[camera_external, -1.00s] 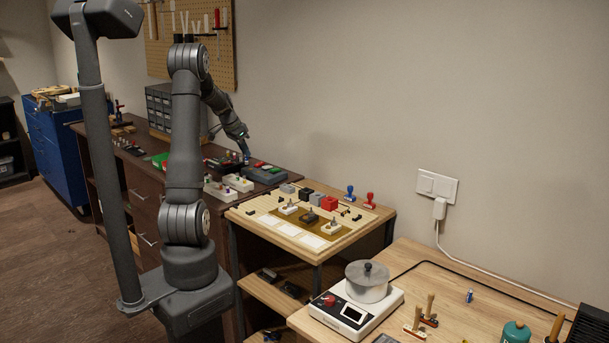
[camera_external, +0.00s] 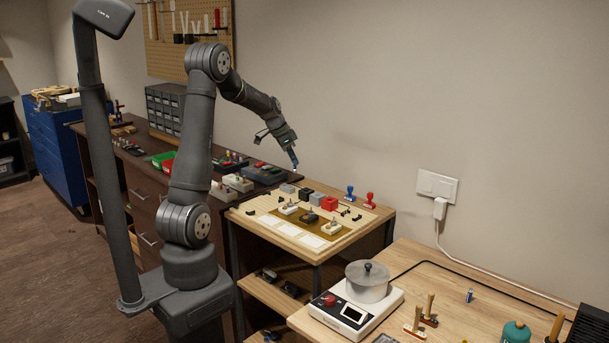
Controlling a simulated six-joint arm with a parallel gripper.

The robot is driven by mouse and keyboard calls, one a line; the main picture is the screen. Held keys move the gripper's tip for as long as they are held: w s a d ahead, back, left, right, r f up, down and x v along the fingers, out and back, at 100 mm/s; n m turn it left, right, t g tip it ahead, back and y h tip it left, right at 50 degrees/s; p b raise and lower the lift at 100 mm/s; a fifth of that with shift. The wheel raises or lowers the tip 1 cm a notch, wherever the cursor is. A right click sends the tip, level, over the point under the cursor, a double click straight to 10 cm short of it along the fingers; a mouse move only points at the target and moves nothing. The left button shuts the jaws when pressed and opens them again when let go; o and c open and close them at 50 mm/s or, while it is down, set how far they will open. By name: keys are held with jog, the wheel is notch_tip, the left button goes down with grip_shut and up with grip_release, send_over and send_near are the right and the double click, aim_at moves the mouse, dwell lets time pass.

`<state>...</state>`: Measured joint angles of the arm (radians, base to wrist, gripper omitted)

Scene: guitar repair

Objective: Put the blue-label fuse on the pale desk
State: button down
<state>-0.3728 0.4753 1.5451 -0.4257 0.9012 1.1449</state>
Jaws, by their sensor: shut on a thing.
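My gripper (camera_external: 293,155) is shut on a small slim thing with blue on it (camera_external: 296,164), which looks like the blue-label fuse, though it is too small to read. It hangs in the air above the right end of the dark workbench, near the back of the small light table. The pale desk (camera_external: 450,270) is at the lower right, well away from my gripper. A small upright blue-and-white cylinder (camera_external: 469,296) stands on the pale desk; I cannot tell what it is.
Between lies the small table with a parts board (camera_external: 270,205) and red and blue stamps (camera_external: 369,200).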

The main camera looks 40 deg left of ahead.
jog(key=d+f+m, duration=0.1)
jog(key=d+m, duration=0.1)
jog(key=d, duration=0.8)
jog(key=d+f+m+g+h, duration=0.1)
jog(key=d+m, duration=0.1)
jog(key=d, duration=0.8)
jog(key=d+f+m+g+h, duration=0.1)
jog(key=d+f+m, duration=0.1)
jog(key=d, duration=0.8)
jog(key=shift+w+d+m, duration=0.1)
jog(key=shift+d+m, duration=0.25)
jog(key=shift+m, duration=0.05)
jog(key=s+d+f+m+g, duration=0.1)
jog(key=s+d+m, duration=0.1)
jog(key=s+d, duration=0.55)
jog(key=s+d+f+m+g, duration=0.1)
jog(key=s+d+f+m, duration=0.2)
jog(key=d, duration=0.8)
jog(key=s+d+m+g, duration=0.1)
jog(key=s+d+m, duration=0.1)
jog(key=s+d, duration=0.6)
jog(key=shift+w+a+f, duration=0.6)
jog(key=shift+w+f, duration=1.3)
jog(key=shift+w, duration=0.15)
jog(key=shift+w+a+f, duration=0.55)
jog(key=shift+w+f, duration=1.3)
jog(key=shift+w, duration=0.25)
jog(key=shift+w+a+f, duration=0.6)
jog(key=shift+w+f, duration=1.3)
jog(key=shift+w, duration=0.15)
